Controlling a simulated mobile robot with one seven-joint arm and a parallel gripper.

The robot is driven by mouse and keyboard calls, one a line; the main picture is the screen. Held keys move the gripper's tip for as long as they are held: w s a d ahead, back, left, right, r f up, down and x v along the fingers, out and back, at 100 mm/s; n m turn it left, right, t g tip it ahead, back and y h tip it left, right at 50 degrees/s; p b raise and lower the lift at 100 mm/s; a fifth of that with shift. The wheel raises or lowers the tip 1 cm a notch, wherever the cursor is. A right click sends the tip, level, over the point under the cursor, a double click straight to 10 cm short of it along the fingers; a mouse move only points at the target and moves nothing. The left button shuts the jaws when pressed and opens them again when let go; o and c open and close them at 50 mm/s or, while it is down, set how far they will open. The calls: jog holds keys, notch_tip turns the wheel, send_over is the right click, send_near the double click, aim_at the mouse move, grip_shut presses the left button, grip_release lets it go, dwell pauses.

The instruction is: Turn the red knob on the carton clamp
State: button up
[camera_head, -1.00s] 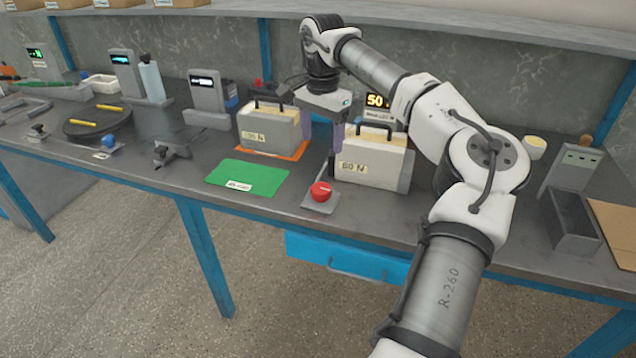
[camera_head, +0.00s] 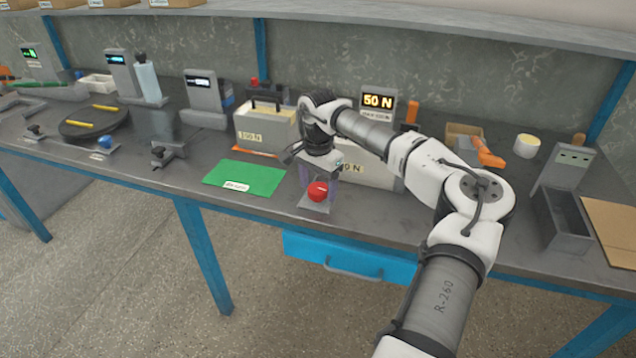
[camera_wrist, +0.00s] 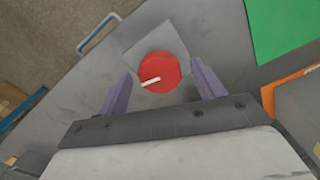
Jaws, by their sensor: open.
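The red knob (camera_head: 318,191) is round with a white pointer mark and sits on a grey base plate (camera_head: 305,205) at the front edge of the bench. In the wrist view the red knob (camera_wrist: 159,71) lies ahead of and between my finger tips, its white mark tilted slightly up to the right. My gripper (camera_head: 318,180) points down just above and behind the knob. It is open and empty, its two purple fingers (camera_wrist: 160,85) on either side of the knob. I cannot tell whether the fingers reach down to the knob's height.
A green mat (camera_head: 244,178) lies left of the knob. A labelled box with a handle (camera_head: 262,128) stands behind it, and a second box (camera_head: 378,172) stands behind my gripper. A display reading 50 N (camera_head: 378,103) is at the back. A blue drawer (camera_head: 345,256) hangs below the bench edge.

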jog(key=c, duration=1)
jog(key=shift+m, duration=0.4)
jog(key=m, duration=0.4)
jog(key=shift+m+b, duration=0.4)
jog(key=m, duration=0.5)
jog(key=shift+b, duration=0.3)
jog(key=o, duration=1)
